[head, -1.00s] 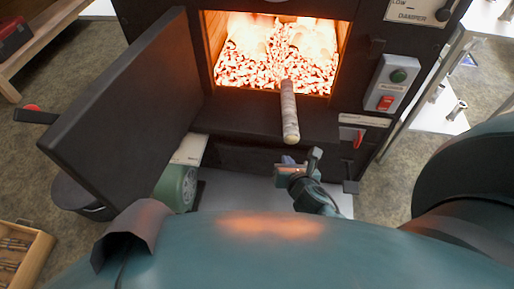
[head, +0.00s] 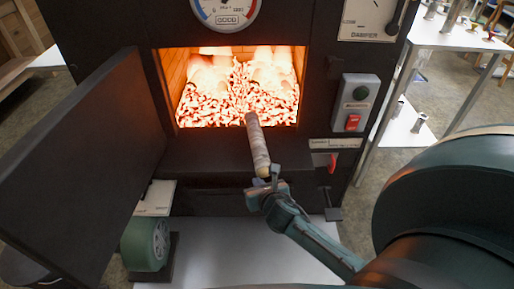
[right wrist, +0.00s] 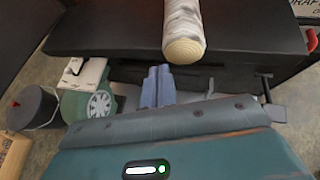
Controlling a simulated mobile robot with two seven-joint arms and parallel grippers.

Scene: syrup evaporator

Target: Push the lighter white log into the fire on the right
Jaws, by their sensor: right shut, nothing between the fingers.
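The white log (head: 257,145) lies on the dark ledge at the firebox opening, its far end at the edge of the fire and its near end sticking out toward me. The fire (head: 240,90) glows with embers and burning wood inside the open firebox. My right gripper (head: 266,185) is shut and empty, right at the log's near end. In the right wrist view the shut fingers (right wrist: 158,87) sit just below the log's round end face (right wrist: 184,50); I cannot tell whether they touch it. My left gripper is not in view.
The black firebox door (head: 85,170) stands open on the left. A green blower (head: 147,240) sits below it. A switch box (head: 355,103) and a red-handled lever (head: 332,162) are right of the opening. A white table (head: 440,40) stands at the right.

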